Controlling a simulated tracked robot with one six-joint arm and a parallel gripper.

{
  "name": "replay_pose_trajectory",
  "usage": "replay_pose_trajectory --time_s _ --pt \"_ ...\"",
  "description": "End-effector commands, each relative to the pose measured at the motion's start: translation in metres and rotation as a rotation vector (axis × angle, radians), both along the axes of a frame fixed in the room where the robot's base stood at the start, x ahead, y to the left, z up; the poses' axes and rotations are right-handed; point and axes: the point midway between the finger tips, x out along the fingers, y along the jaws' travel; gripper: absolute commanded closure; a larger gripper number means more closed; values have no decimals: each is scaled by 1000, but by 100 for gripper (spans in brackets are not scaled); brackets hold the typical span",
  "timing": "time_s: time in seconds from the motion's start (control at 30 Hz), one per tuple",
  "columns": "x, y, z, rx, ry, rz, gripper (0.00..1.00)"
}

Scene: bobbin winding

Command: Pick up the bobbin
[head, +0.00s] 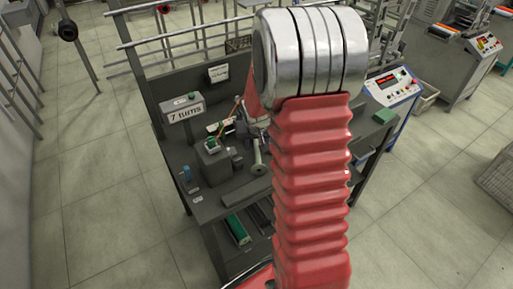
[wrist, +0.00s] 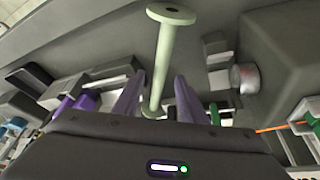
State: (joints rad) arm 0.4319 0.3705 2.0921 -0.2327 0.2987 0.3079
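The bobbin (wrist: 161,62) is a pale green spool with a round flange at each end. In the wrist view it runs from the top centre down between the two purple fingers of my gripper (wrist: 160,80). The fingers stand apart, one on each side of the bobbin's lower part, with a gap visible beside the shaft. Whether either finger touches the lower flange is unclear. In the head view the bobbin (head: 258,159) stands on the dark workbench (head: 227,196), and my red arm hides most of the gripper.
A grey winding unit (head: 213,165) with a green button stands left of the bobbin. A "7 turns" sign (head: 185,112) stands at the back left. A control box with a red display (head: 392,84) is at the right. In the wrist view, a grey block with a metal knob (wrist: 245,78) lies to the right.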

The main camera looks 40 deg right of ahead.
Motion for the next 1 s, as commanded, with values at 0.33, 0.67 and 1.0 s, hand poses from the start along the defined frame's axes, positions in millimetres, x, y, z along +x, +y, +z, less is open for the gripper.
replay_pose_trajectory --time_s 0.33,0.67,1.0 --pt "10 -6 -28 0 0 -1 62" --pt "10 -6 -28 0 0 -1 62" --pt "10 -6 -28 0 0 0 70"
